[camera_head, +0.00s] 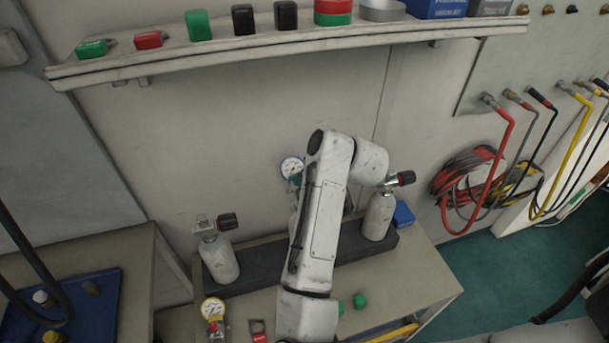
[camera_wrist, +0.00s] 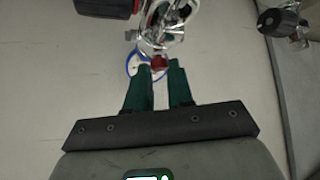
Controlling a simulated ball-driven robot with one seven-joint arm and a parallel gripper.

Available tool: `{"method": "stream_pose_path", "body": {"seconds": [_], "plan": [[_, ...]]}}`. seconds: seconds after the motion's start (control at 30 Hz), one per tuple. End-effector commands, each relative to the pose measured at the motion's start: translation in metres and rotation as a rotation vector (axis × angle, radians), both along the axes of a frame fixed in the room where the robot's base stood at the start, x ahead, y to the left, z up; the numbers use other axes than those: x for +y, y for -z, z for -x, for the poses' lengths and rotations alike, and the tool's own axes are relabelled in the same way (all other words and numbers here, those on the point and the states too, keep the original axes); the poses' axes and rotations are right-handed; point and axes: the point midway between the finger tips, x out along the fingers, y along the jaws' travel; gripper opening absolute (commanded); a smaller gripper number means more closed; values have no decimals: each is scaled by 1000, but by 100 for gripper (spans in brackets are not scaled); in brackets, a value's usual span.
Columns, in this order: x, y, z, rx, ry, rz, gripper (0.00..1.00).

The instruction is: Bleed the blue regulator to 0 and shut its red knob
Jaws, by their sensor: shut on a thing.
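The blue-rimmed gauge of the blue regulator (camera_head: 292,167) shows against the wall, left of my arm, in the head view. In the wrist view its blue rim and pale face (camera_wrist: 132,66) are partly hidden behind my fingers. The small red knob (camera_wrist: 159,62) sits between the green fingertips of my gripper (camera_wrist: 158,70), below bright metal fittings (camera_wrist: 160,35). My gripper is shut on this knob. In the head view my arm hides the gripper and the knob. The gauge needle is too small to read.
Grey cylinders with dark knobs stand left (camera_head: 221,262) and right (camera_head: 379,216) on the bench. A yellow-rimmed gauge (camera_head: 213,308) stands at the front left. Green caps (camera_head: 360,300) lie right of my arm. A shelf (camera_head: 280,48) runs above; hoses hang right.

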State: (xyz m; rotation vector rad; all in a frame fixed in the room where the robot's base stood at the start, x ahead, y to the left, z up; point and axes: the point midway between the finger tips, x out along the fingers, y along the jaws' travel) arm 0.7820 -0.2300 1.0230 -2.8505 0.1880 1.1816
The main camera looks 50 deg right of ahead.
Motion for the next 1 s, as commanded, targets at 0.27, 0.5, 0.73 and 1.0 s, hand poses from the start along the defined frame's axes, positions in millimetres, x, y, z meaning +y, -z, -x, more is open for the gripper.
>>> {"method": "stream_pose_path", "body": {"seconds": [0.27, 0.5, 0.73, 1.0], "plan": [[0, 0, 0, 0, 0, 0, 0], [1, 1, 0, 0, 21, 0, 0], [4, 4, -1, -1, 128, 2, 0], [8, 6, -4, -2, 360, 3, 0]]}}
